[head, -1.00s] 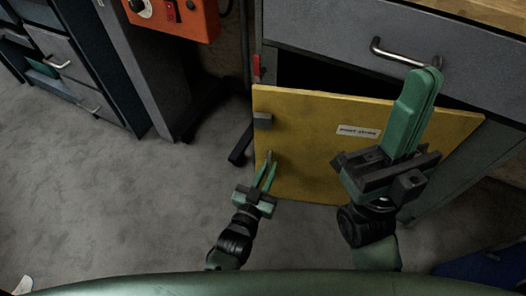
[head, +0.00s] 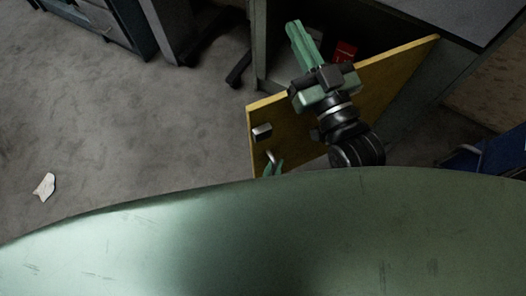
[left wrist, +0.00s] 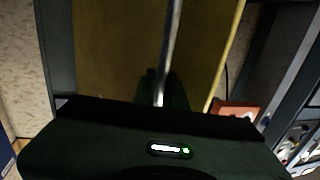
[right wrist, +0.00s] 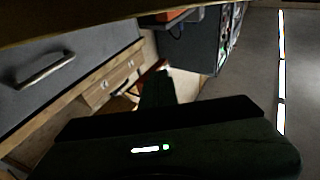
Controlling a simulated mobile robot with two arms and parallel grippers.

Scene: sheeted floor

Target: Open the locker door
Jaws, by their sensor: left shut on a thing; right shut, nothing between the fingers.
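The yellow locker door (head: 385,85) stands part open, swung out from the grey cabinet, with a dark gap behind its top edge. Its metal handle (head: 271,156) is low on its left part, and shows as a long bar in the left wrist view (left wrist: 172,40). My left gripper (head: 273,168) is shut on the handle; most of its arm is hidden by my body. My right gripper (head: 301,45) is shut and empty, reaching over the door's top edge into the gap on the inner side. Its fingers also show in the right wrist view (right wrist: 156,88).
A red item (head: 345,51) lies inside the locker. A dark latch block (head: 262,132) is on the door. A blue object (head: 490,158) stands at the right.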

